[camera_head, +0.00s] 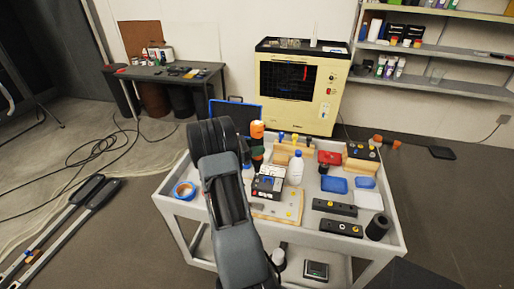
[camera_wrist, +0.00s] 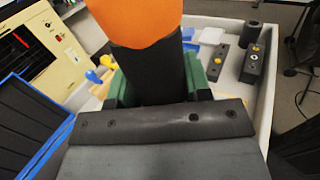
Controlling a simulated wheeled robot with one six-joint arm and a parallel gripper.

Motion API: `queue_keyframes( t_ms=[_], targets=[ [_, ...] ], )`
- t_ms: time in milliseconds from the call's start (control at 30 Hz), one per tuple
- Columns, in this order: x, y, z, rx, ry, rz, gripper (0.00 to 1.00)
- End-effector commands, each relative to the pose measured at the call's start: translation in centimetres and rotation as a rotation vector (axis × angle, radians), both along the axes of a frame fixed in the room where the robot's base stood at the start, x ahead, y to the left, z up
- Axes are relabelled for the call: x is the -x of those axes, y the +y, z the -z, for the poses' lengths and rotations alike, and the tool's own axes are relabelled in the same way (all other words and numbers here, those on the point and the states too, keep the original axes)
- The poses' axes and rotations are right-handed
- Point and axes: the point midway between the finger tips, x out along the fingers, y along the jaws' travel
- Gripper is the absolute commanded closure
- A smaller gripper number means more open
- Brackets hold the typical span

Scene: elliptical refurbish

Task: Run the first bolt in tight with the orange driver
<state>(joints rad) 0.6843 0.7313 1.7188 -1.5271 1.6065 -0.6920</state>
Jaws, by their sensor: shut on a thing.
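The orange driver (camera_wrist: 140,18) fills the top of the wrist view, with an orange upper part and a black body. My gripper (camera_wrist: 155,85) is shut on the black body, with green fingers on both sides. In the head view the driver's orange part (camera_head: 257,130) stands upright above the cart's back left area; my arm hides part of my gripper. Two dark blocks with yellow round parts lie at the cart's right: a rear block (camera_head: 335,207) and a front block (camera_head: 341,228). I cannot tell which part is the first bolt. The driver's tip is hidden.
The grey cart (camera_head: 398,235) holds a white bottle (camera_head: 295,168), blue tape (camera_head: 184,190), blue trays (camera_head: 335,184), a black cylinder (camera_head: 378,227) and a wooden rack (camera_head: 360,160). A cream machine (camera_head: 290,90) stands behind it.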

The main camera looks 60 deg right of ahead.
Motion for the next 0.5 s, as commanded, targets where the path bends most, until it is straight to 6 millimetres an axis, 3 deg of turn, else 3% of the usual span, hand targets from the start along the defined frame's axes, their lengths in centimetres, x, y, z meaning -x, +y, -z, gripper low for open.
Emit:
queue_keyframes(
  t_ms=[267,500],
  targets=[
    [0.0,0.0,-1.0,0.003,0.000,0.000,0.98],
    [0.0,0.0,-3.2,0.004,-0.001,0.000,0.98]
  ],
)
